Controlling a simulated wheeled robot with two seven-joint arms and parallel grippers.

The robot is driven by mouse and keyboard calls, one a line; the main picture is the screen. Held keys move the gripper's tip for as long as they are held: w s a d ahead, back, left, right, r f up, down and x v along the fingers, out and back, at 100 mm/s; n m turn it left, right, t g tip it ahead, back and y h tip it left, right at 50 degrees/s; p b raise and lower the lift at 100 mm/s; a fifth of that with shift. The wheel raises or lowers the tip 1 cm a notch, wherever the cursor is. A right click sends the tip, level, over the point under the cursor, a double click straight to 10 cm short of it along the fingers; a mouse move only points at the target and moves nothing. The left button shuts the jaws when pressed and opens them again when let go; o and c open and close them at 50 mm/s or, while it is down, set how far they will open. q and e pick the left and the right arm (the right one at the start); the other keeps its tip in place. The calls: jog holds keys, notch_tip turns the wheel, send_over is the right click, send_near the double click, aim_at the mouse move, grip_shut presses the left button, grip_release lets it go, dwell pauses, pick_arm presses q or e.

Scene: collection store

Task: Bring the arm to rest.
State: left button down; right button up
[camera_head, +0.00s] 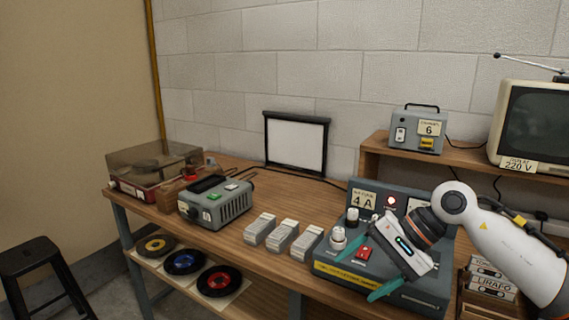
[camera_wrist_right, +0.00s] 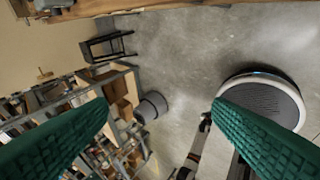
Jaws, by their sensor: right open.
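My right arm comes in from the right in the head view. Its gripper (camera_head: 363,272) is in front of the grey fuse-type unit marked 4 A (camera_head: 363,198) and hides part of it. The green fingers are spread with nothing between them. In the wrist view the two green fingers stand wide apart at the left and right edges, with floor and shelving beyond them. I cannot tell how far the gripper is from the unit. My left gripper is in neither view.
The wooden bench (camera_head: 320,193) carries a record player (camera_head: 150,165), a grey device (camera_head: 215,203), several small boxes (camera_head: 281,236) and a framed white panel (camera_head: 296,145). Cassettes (camera_head: 490,283) lie at right. A stool (camera_head: 40,262) stands left. The wrist view shows open floor (camera_wrist_right: 185,60).

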jog(key=s+a+r+m+t+y, duration=0.1)
jog(key=a+r+m+t+y, duration=0.25)
jog(key=a+m+y, duration=0.4)
jog(key=s+a+r+m+t+y, duration=0.2)
jog(key=a+m+t+y, duration=0.25)
jog(key=m, duration=0.55)
jog(key=d+f+m+t+h, duration=0.4)
jog(key=d+f+m+h, duration=0.4)
jog(key=m, duration=0.9)
jog(key=d+f+m+t+h, duration=0.55)
jog(key=f+m+h, duration=0.4)
jog(key=m, duration=0.75)
jog(key=s+d+f+m+g+h, duration=0.1)
jog(key=s+d+f+m+g, duration=0.1)
jog(key=s+f+m+g, duration=0.65)
jog(key=s+d+f+m+g+h, duration=0.3)
jog(key=s+f+g, duration=0.45)
jog(key=s, duration=0.85)
notch_tip(320, 180, down, 22)
jog(key=f+m+y+p, duration=0.1)
jog(key=p, duration=0.1)
jog(key=s+d+f+p, duration=0.2)
jog(key=s+f, duration=1.3)
jog(key=s, duration=0.2)
jog(key=shift+d+f+g+p, duration=0.3)
jog(key=shift+d+g+p, duration=0.05)
jog(key=shift+d+g, duration=0.1)
